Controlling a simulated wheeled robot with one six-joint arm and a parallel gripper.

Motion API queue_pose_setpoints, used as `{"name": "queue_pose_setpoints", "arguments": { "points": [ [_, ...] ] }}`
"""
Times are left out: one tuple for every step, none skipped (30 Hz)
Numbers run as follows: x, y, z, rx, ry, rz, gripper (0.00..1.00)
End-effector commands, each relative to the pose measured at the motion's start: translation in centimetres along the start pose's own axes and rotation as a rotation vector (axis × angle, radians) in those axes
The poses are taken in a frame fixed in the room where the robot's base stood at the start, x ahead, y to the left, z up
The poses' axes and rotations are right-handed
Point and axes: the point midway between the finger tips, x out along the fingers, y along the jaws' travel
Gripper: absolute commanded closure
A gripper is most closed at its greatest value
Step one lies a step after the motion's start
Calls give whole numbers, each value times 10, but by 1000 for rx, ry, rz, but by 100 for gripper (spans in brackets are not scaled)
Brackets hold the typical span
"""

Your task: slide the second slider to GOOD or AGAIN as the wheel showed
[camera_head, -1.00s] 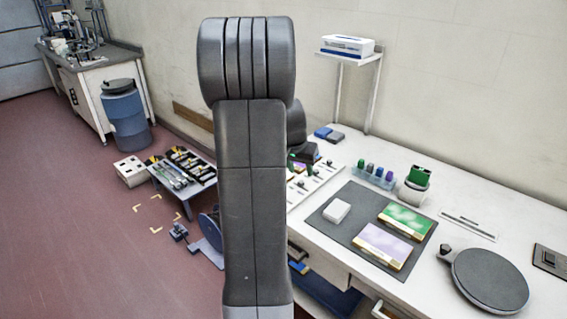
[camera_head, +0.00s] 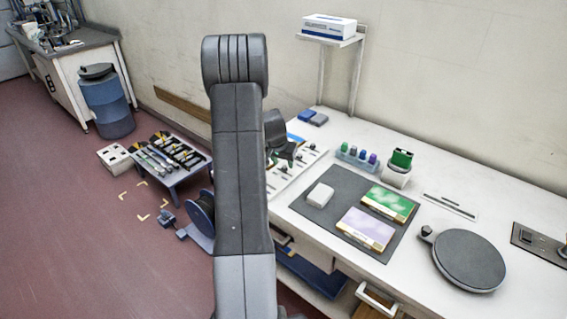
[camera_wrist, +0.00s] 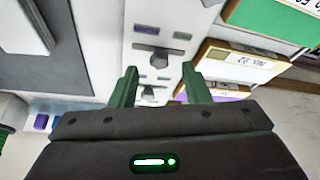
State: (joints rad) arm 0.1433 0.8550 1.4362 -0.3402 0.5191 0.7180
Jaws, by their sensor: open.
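A white slider panel (camera_head: 287,182) lies on the bench, partly hidden behind my arm. In the wrist view the panel (camera_wrist: 150,12) runs down the middle, with small purple and green-grey label patches. One dark slider knob (camera_wrist: 150,56) shows just beyond my fingertips. Another dark knob (camera_wrist: 149,93) shows between my green fingers, lower in the picture. My gripper (camera_wrist: 158,70) is open over the panel, with nothing held. I cannot tell whether the fingers touch a knob. The wheel is not clearly in view, and no GOOD or AGAIN lettering can be read.
Framed cards (camera_wrist: 240,65) stand close to the right of my fingers in the wrist view. A grey mat (camera_head: 330,178) with a white block and two cards lies beside the panel. A rack of bottles (camera_head: 356,158) and a round dark plate (camera_head: 468,262) are further right.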

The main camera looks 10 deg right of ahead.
Motion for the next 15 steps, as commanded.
{"name": "queue_pose_setpoints", "arguments": {
  "points": [
    [5,0,0,0,-2,2,57],
    [9,0,0,0,-2,2,57],
    [13,0,0,1,-1,1,57],
    [15,0,-1,1,0,0,57],
    [17,0,-1,1,0,0,57],
    [20,0,-1,1,0,0,57],
    [21,0,0,1,-1,1,57],
    [22,0,0,1,-1,0,57],
    [24,0,0,1,0,0,57],
    [24,0,0,1,0,0,57],
    [24,0,0,1,0,0,57],
    [25,0,0,1,0,0,57],
    [25,0,0,1,1,0,57],
    [25,0,0,1,1,0,57],
    [25,0,0,1,1,0,57]
  ]
}}
